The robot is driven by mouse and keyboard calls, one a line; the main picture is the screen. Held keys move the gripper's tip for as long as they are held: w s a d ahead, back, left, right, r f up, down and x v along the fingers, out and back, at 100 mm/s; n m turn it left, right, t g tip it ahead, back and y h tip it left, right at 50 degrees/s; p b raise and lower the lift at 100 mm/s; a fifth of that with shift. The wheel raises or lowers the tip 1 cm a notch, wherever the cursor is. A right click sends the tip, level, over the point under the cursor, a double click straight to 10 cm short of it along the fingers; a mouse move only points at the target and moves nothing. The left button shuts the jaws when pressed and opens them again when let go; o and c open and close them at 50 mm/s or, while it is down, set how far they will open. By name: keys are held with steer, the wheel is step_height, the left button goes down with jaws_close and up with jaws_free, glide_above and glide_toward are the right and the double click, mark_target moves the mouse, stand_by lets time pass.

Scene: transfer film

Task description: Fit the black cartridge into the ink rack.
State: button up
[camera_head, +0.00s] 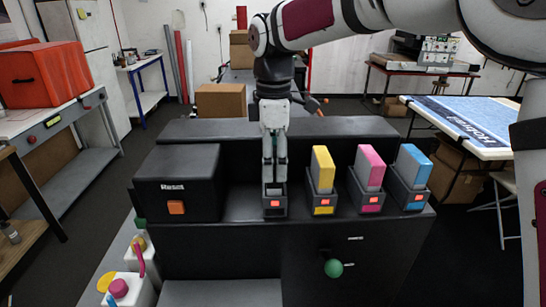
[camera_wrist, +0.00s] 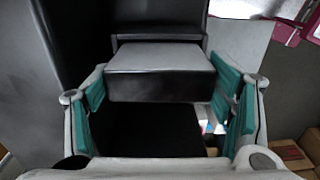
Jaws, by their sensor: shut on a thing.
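The ink rack (camera_head: 240,207) is a black unit with a row of upright holders on its ledge. My gripper (camera_head: 273,178) points down over the leftmost holder (camera_head: 275,204), which has a lit orange-red light. In the wrist view its teal pads stand on both sides of the black cartridge (camera_wrist: 160,85), a dark block with a greyer top face, and are shut on it. A dark holder wall (camera_wrist: 160,27) shows just behind the block. In the head view the cartridge is hardly distinguishable behind the fingers. How deep it sits in the holder cannot be told.
Yellow (camera_head: 323,168), magenta (camera_head: 370,166) and cyan (camera_head: 413,166) cartridges stand in the holders to the right, close to my gripper. A green knob (camera_head: 333,268) sticks out in front.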

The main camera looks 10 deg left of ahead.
steer(key=shift+f, duration=0.1)
steer(key=o, duration=1.5)
step_height(320, 180, up, 12)
steer(key=b, duration=0.3)
